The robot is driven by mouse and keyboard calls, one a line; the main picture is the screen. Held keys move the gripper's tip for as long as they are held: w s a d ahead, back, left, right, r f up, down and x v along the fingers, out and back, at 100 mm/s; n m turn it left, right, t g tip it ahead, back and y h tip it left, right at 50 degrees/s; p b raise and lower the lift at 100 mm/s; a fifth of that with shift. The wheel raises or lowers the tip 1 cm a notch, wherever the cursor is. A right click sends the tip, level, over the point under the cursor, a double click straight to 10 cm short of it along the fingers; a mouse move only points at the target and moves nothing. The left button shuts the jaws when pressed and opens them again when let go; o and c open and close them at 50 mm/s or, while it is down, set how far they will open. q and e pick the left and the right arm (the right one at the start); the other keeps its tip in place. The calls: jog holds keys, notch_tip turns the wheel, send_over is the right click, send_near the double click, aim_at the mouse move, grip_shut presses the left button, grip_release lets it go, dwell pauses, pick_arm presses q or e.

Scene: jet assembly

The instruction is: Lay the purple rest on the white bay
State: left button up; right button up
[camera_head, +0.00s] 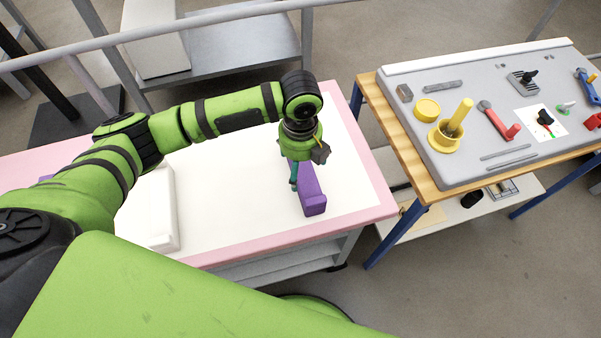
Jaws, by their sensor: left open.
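The purple rest (313,202) is a long purple block on the white bay (352,190), the white area inside the pink border of the table. Its far part is hidden behind my left gripper. My left gripper (294,181) points down, open, at the far part of the rest. I cannot tell whether its fingers are around the rest or just above it. My right gripper is not in view.
A white block (160,215) stands left on the same table, partly behind my arm. At right, a wooden table (425,183) carries a grey tray (455,165) with a yellow cup (446,136), a red part (497,122) and other parts. The bay's front right is clear.

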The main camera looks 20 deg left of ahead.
aim_at(301, 175)
pick_arm(q)
notch_tip(301, 175, up, 7)
jog(key=shift+b, duration=0.3)
